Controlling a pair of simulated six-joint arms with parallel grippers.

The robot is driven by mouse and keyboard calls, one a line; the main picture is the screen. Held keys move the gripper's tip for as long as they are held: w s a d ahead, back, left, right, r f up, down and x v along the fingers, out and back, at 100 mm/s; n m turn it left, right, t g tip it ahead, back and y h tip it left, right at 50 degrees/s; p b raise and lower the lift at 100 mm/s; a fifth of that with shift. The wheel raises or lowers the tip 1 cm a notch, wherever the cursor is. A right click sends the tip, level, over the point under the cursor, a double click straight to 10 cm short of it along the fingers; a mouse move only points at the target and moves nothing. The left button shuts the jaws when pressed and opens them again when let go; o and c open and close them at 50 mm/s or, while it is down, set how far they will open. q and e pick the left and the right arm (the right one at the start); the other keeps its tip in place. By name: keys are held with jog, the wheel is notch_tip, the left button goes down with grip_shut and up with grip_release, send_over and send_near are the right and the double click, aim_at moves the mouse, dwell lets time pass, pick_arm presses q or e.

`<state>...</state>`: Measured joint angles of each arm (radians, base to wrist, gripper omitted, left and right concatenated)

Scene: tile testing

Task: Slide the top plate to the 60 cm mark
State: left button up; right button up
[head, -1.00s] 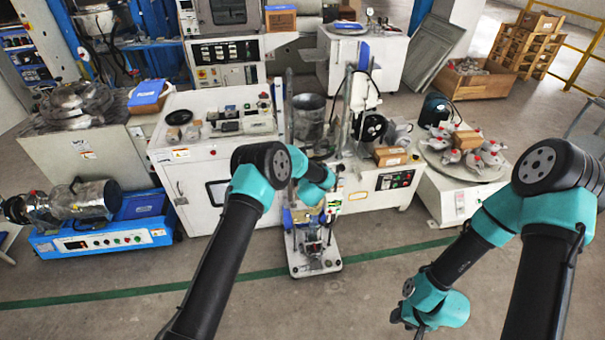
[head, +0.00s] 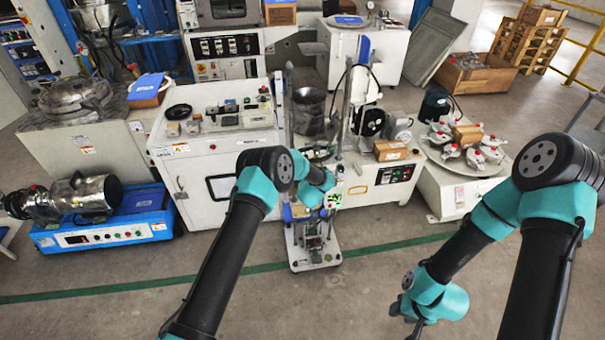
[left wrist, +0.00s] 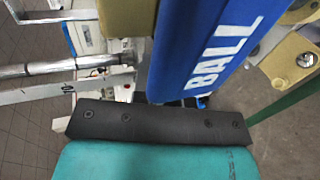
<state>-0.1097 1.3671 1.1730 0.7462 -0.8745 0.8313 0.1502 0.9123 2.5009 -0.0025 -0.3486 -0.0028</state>
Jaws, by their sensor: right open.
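A small test stand with a white base plate (head: 315,257) stands on the floor in front of the white bench. In the left wrist view a blue column (left wrist: 208,45) marked "BALL" stands close, beside a metal rod (left wrist: 60,67) and a flat metal strip (left wrist: 60,91). I cannot tell which part is the top plate, and no 60 cm mark is readable. My left arm reaches over the stand; its fingers are hidden in the head view and not visible in the wrist view. My right gripper (head: 408,318) is open and low over the floor, away from the stand.
The white bench (head: 215,160) carries instruments and a metal cylinder behind the stand. A round table (head: 480,185) with several clamps stands at right. A blue machine (head: 105,235) is at left.

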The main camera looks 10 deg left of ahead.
pick_arm(q)
jog(key=o, duration=0.4)
jog(key=shift+c, duration=0.2)
jog(key=shift+r, duration=0.1)
jog(key=v, duration=0.7)
dwell(0.5)
jog(key=s+a+f+m+g+h, duration=0.25)
jog(key=s+m, duration=0.25)
jog(key=s, duration=0.5)
jog(key=s+a+f+m+g+h, duration=0.25)
jog(key=s+m, duration=0.25)
jog(key=s, duration=0.5)
jog(key=s+a+f+m+g+h, duration=0.25)
jog(key=s+m, duration=0.35)
jog(key=s, duration=0.3)
jog(key=s+r+m+g, duration=0.1)
jog(key=s+m+g, duration=0.1)
jog(key=s, duration=0.5)
jog(key=s+a+r+m+g+h, duration=0.1)
jog(key=s+m+g, duration=0.1)
jog(key=s, duration=0.5)
jog(key=shift+r+g, duration=0.35)
jog(key=shift+s+a, duration=0.1)
jog(key=shift+a, duration=0.05)
